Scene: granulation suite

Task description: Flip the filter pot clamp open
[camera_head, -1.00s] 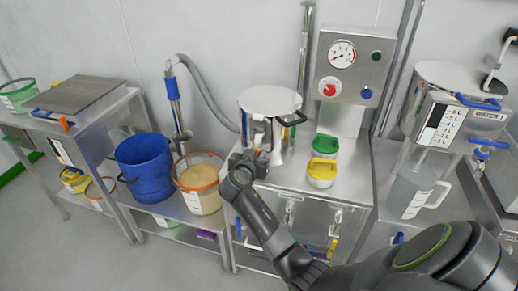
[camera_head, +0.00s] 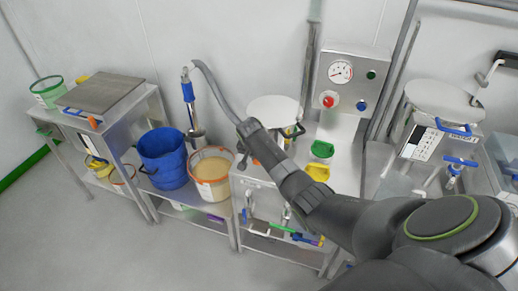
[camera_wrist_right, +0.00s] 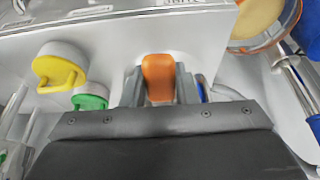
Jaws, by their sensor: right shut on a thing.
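The right gripper is hidden in that view. In the right wrist view my right gripper (camera_wrist_right: 160,90) has its grey fingers on both sides of an orange grip (camera_wrist_right: 158,68), apparently the clamp's handle, and is shut on it. The rest of the clamp is hidden by the fingers and the dark gripper body. My left gripper is not in view.
A tan-filled bucket with an orange rim (camera_head: 211,178) and a blue bucket (camera_head: 162,158) stand left. A gauge panel (camera_head: 351,86) rises behind.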

